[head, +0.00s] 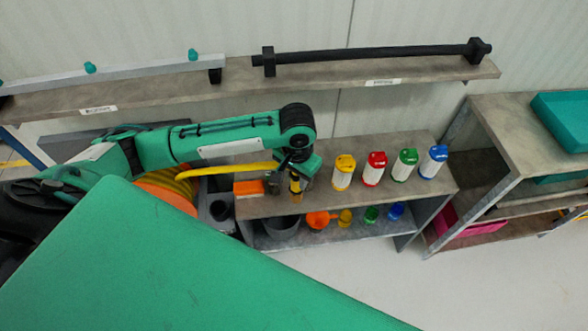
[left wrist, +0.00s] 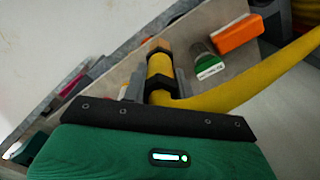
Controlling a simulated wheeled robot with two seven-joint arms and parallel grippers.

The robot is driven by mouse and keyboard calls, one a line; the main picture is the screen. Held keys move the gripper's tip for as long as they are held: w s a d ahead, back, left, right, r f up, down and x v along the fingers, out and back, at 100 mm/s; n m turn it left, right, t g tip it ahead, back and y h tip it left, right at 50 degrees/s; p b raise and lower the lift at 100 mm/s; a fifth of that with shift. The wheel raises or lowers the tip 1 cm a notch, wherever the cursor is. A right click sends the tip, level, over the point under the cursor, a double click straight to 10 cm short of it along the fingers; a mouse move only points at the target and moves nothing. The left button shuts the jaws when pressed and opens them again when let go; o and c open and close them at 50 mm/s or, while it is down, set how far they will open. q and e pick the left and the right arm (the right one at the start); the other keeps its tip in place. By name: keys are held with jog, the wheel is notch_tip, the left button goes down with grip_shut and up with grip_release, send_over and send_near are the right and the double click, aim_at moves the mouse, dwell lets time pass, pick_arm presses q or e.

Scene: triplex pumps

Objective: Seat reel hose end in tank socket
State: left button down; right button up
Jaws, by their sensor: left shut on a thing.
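My left gripper (head: 295,183) is shut on the yellow hose end (head: 295,188), above the grey bench by the wall. In the left wrist view the hose end (left wrist: 160,72) sits between the two grey fingers (left wrist: 158,85), its brownish tip pointing away from the palm. The yellow hose (head: 230,168) runs left from the gripper to the orange reel (head: 165,190), which my arm partly hides. A grey box with a dark round opening (head: 218,209) stands between reel and bench; I cannot tell whether it is the tank socket. My right gripper is not in view.
Several white bottles with coloured caps (head: 376,170) stand on the bench right of the gripper. An orange block (head: 249,188) lies to its left. Coloured cups and a grey bucket (head: 280,228) fill the lower shelf. A wall shelf (head: 350,82) holds a black bar. Floor at right is clear.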

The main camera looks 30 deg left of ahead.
pick_arm(q)
jog(key=w+a, duration=0.3)
jog(key=w, duration=0.2)
notch_tip(320, 180, down, 7)
jog(key=p, duration=0.1)
jog(key=shift+w+a, duration=0.25)
jog(key=shift+a, duration=0.1)
jog(key=c, duration=1.4)
grip_release()
jog(key=shift+f, duration=0.1)
jog(key=shift+o, duration=0.2)
